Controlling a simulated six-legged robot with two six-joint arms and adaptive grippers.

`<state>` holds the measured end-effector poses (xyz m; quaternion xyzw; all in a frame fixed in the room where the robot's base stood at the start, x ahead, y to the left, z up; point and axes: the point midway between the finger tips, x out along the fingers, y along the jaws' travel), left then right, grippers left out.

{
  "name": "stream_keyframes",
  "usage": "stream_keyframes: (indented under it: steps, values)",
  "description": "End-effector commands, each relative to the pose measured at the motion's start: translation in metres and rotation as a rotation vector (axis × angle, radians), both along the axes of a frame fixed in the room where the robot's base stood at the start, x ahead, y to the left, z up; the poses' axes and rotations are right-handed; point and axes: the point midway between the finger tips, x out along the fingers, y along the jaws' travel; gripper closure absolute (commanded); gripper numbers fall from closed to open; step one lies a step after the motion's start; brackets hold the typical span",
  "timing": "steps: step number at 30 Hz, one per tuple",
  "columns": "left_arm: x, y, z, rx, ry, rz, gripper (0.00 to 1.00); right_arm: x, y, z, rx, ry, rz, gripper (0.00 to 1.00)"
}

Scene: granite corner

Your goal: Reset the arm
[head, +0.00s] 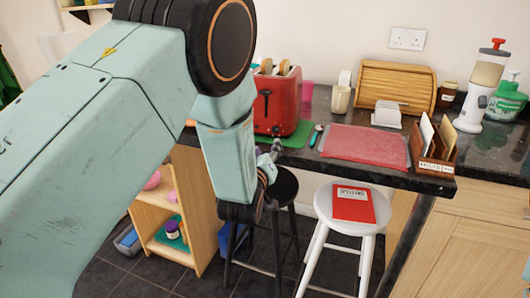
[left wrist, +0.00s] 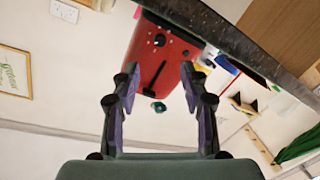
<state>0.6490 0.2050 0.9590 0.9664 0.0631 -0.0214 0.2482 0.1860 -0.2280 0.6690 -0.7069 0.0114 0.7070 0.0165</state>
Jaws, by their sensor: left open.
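My left arm crosses the left half of the head view and bends down toward the counter edge. My left gripper (head: 272,158) is small and partly hidden behind my own arm in that view, near the counter's front edge and in front of the red toaster (head: 277,100). In the left wrist view the gripper (left wrist: 160,76) has its two fingers apart with nothing between them. The toaster (left wrist: 165,62) shows beyond the fingertips there, and I see no contact. My right gripper is not in view.
Below stand a white stool (head: 352,222) with a red book (head: 353,204), a dark stool (head: 283,185) and a wooden shelf (head: 203,215).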

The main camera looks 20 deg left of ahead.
Motion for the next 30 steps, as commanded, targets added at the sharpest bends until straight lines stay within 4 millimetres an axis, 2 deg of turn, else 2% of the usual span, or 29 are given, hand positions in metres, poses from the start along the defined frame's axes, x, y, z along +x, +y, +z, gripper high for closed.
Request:
stream_keyframes:
  steps: [6, 21, 23, 25, 29, 30]
  values:
    - [-0.01, -0.001, 0.001, -0.001, -0.001, 0.001, 0.56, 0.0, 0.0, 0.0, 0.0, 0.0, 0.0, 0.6]
    - [-0.011, -0.001, -0.003, 0.038, 0.021, -0.004, 0.56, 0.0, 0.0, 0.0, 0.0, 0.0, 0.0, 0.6]
    - [-0.018, -0.003, -0.02, 0.101, 0.098, -0.026, 0.56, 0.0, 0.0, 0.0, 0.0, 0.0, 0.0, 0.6]
    - [-0.039, -0.001, -0.052, 0.183, 0.234, -0.061, 0.56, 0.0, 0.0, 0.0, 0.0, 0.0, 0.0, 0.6]
    - [-0.093, 0.007, -0.12, 0.285, 0.488, -0.13, 0.56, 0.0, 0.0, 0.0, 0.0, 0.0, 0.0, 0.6]
    - [-0.112, 0.009, -0.138, 0.308, 0.561, -0.155, 0.56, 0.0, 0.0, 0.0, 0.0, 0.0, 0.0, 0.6]
